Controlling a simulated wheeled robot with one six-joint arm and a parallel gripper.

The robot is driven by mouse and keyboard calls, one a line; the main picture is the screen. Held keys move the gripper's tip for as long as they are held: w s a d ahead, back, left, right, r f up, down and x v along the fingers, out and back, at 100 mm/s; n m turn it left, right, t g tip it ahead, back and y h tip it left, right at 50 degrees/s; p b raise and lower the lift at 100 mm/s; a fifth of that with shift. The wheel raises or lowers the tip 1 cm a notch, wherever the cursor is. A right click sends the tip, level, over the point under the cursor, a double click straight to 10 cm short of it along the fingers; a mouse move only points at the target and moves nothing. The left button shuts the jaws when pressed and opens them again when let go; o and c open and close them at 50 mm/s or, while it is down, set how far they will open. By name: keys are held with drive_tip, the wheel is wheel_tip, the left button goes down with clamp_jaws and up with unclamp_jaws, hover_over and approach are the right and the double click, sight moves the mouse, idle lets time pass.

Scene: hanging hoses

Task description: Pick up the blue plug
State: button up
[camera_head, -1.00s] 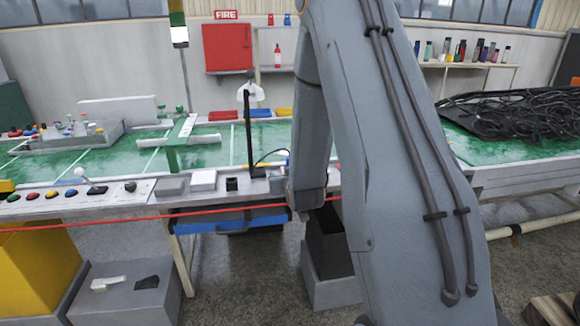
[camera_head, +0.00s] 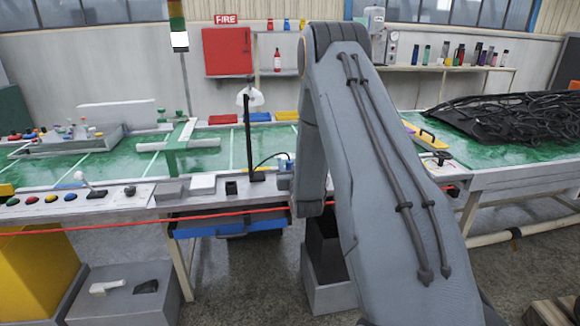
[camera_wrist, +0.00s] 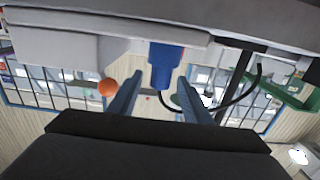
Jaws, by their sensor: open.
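The blue plug (camera_wrist: 164,68) hangs near the middle of the wrist view, below a pale grey ledge, with a black cable curving beside it. My gripper (camera_wrist: 161,80) is open, one finger on each side of the plug in that view. Gaps show between the fingers and the plug; I see no clear contact. My arm hides the gripper there.
An orange ball (camera_wrist: 107,87) shows left of the fingers in the wrist view. The bench edge carries grey and white boxes (camera_head: 202,184), buttons and a black post (camera_head: 248,135). A red line (camera_head: 130,225) runs along the bench front. Black hoses (camera_head: 500,118) lie at right.

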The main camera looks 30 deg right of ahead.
drive_tip(key=shift+w+d, duration=0.15)
drive_tip(key=shift+w, duration=0.3)
clamp_jaws()
drive_tip(key=shift+r, duration=0.1)
